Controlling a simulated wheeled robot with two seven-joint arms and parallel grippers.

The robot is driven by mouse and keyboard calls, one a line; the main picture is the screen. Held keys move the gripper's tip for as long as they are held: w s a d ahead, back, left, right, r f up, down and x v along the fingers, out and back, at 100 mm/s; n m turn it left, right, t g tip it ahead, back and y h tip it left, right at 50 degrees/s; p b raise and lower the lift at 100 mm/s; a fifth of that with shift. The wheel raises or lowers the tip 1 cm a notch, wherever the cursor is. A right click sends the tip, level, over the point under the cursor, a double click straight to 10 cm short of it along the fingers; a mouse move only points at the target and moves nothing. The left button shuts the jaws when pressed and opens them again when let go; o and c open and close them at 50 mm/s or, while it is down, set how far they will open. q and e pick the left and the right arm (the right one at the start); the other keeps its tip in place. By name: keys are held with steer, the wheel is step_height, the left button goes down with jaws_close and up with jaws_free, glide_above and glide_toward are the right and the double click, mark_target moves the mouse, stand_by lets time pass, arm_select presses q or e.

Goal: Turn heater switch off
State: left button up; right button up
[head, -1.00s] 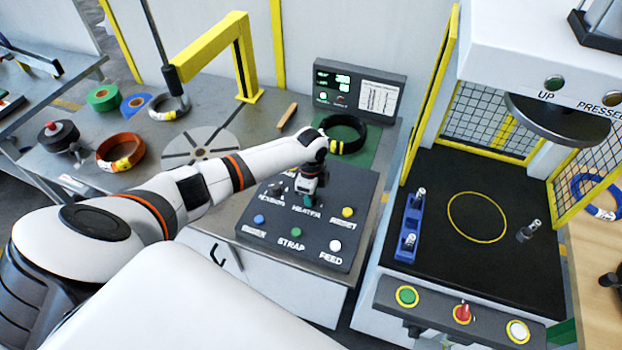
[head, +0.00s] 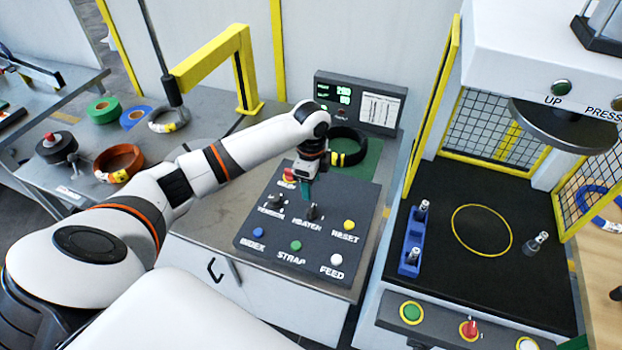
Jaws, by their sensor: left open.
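The heater switch (head: 314,212) is a black knob on the dark control panel (head: 350,204), above the label that reads as heater. My left gripper (head: 306,192) reaches in from the left and points down at the panel, just above and slightly left of the heater knob. It is open, with its teal-tipped fingers seen from above, and appears apart from the knob. The tension knob (head: 277,201) is to its left. My right gripper is not in the view.
Blue (head: 258,232), green (head: 295,246), white (head: 337,259) and yellow (head: 349,225) buttons share the panel. A black coil (head: 349,146) lies on the green mat behind. The display box (head: 360,101) stands at the back.

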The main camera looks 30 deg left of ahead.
arm_select(q)
steer(key=shift+r, duration=1.25)
